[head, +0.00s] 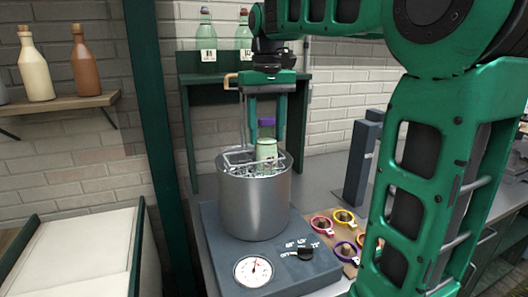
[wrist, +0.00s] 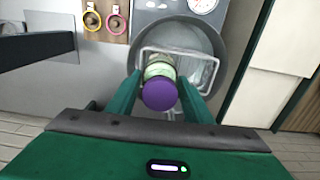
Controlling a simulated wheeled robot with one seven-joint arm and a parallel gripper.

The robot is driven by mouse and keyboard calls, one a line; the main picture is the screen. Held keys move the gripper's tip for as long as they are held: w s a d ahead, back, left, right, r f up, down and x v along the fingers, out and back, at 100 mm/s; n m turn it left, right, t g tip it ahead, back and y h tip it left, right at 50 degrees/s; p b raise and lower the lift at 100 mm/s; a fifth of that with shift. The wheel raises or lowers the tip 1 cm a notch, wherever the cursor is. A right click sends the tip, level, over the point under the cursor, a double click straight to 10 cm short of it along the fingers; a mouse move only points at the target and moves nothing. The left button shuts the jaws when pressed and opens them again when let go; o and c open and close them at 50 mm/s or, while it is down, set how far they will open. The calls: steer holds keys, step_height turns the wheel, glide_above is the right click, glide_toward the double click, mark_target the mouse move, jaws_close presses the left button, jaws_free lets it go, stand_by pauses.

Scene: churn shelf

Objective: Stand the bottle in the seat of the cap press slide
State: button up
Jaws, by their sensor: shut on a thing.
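A bottle with a pale green body (head: 266,151) and a purple cap (head: 266,122) stands upright at the mouth of the metal pot (head: 255,208). Its lower part is hidden by the pot's rim and wire rack. My gripper (head: 267,132) points down from above and is shut on the bottle near its cap. In the wrist view the purple cap (wrist: 160,94) sits between the two green fingers. A dark grey upright device (head: 360,160) stands on the counter to the right; I cannot tell whether it is the cap press. No slide seat is clearly visible.
A green shelf (head: 220,93) with clear bottles (head: 208,45) is behind.

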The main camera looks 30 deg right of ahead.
mark_target(267, 118)
steer(key=shift+r, duration=0.1)
steer(key=shift+r, duration=1.4)
